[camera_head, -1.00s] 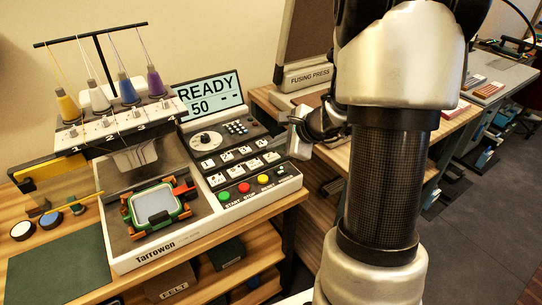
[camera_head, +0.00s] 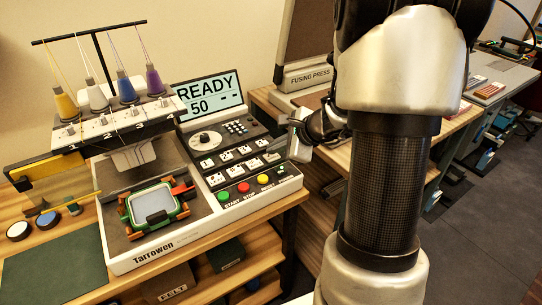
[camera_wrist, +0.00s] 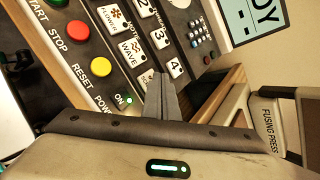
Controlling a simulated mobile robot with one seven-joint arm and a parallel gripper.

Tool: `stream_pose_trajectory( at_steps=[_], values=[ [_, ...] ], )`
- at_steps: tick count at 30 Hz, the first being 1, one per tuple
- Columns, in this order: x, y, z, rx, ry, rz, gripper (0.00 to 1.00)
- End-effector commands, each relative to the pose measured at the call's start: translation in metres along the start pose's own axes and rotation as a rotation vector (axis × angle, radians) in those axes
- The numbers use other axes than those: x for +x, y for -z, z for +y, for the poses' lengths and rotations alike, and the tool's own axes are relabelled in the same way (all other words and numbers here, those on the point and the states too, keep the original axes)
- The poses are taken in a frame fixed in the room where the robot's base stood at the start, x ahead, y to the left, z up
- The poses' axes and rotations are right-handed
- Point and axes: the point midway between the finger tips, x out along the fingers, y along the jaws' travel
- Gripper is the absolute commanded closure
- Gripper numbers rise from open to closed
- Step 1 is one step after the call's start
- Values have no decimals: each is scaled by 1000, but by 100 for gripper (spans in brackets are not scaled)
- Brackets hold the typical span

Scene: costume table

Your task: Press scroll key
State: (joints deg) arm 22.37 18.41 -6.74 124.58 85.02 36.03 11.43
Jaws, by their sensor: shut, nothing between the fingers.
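The embroidery machine (camera_head: 125,262) stands on the wooden table at the left, its screen (camera_head: 210,94) reading READY 50. Its panel has two rows of white keys. In the wrist view I read the WAVE key (camera_wrist: 131,50) and the FLOWER key (camera_wrist: 111,17), beside the number keys 3 (camera_wrist: 161,38) and 4 (camera_wrist: 176,69).
Red (camera_wrist: 76,31), yellow (camera_wrist: 101,67) and green (camera_head: 224,196) buttons lie along the panel's front. Thread spools and a green hoop (camera_head: 154,205) are at the left. A fusing press (camera_head: 305,77) stands behind on another table.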

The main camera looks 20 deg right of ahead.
Motion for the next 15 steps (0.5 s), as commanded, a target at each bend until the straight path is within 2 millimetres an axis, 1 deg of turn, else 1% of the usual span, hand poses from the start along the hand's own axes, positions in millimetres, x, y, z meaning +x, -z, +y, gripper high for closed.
stream_pose_trajectory(
  at_steps=[15],
  values=[
    [4, 3, 3, 0, 0, 0, 100]
  ],
)
